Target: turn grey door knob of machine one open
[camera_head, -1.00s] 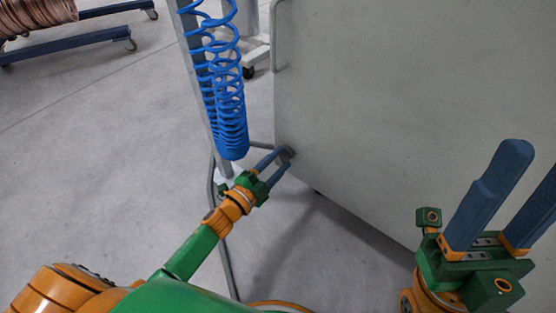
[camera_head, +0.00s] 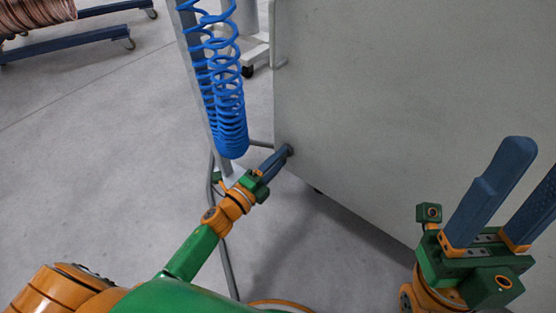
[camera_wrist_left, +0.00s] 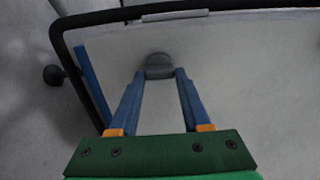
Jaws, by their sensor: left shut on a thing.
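The grey door knob (camera_head: 290,150) is at the lower left edge of the large grey machine panel (camera_head: 400,100) in the head view. In the left wrist view the knob (camera_wrist_left: 159,62) is a rounded dark grey piece between the fingertips. My left gripper (camera_head: 286,151) is shut on the knob, with one blue finger on each side of it in the left wrist view (camera_wrist_left: 160,73). In the head view its fingers overlap and partly hide the knob. My right gripper (camera_head: 536,155) is open and empty at the lower right, in front of the panel.
A blue coiled hose (camera_head: 228,110) hangs beside a grey post (camera_head: 190,60), just left of the left gripper. A copper coil (camera_head: 35,14) on a blue wheeled frame (camera_head: 70,45) stands at the upper left. Grey floor is clear at left.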

